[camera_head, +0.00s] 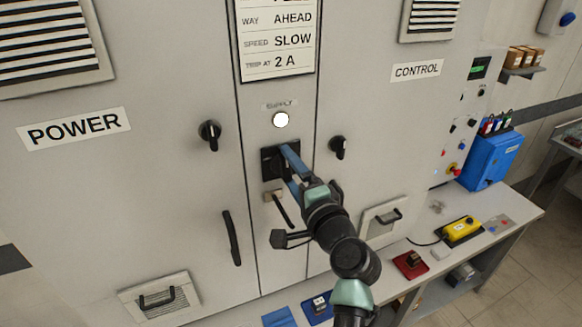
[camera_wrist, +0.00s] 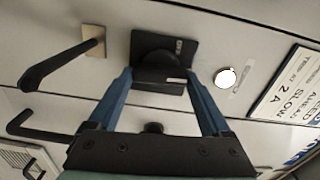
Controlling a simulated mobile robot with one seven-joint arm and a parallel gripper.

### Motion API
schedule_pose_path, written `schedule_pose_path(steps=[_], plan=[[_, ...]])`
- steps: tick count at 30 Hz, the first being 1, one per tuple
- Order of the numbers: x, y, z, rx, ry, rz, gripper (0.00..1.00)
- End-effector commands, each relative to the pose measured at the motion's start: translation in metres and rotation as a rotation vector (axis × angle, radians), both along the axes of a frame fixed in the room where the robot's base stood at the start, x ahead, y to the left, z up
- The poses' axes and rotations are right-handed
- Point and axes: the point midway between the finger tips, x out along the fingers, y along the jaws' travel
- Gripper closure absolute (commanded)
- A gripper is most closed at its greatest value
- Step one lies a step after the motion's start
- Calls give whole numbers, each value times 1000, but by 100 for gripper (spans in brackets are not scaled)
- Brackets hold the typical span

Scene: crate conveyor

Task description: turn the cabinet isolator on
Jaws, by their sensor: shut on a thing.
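The cabinet isolator (camera_head: 268,166) is a black square plate with a round black knob, on the narrow middle panel under a lit white lamp (camera_head: 281,120) labelled SUPPLY. It also shows at the top middle of the wrist view (camera_wrist: 192,48), with small white lettering too small to read surely. My gripper (camera_head: 287,162) reaches it from the lower right. In the wrist view its two blue fingers (camera_wrist: 159,75) stand one on each side of the knob and are shut on it. The fingers hide part of the isolator in the head view, and I cannot tell the knob's setting.
A black lever on a brass-coloured block (camera_head: 273,196) sits just below the isolator. Black door knobs flank it on the POWER (camera_head: 209,133) and CONTROL (camera_head: 338,146) doors. A long black handle (camera_head: 231,238) is lower left. A bench (camera_head: 500,240) stands at the right.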

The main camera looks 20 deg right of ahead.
Motion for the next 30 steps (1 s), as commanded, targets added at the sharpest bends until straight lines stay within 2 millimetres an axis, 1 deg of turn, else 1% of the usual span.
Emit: schedule_pose_path(steps=[9,22,23,24,25,30], plan=[[0,1,-1,76,5,1,73],[0,1,-1,82,4,1,73],[0,1,-1,82,4,1,12],[0,1,-1,82,4,1,5],[0,1,-1,82,4,1,0],[0,0,-1,81,4,1,0]])
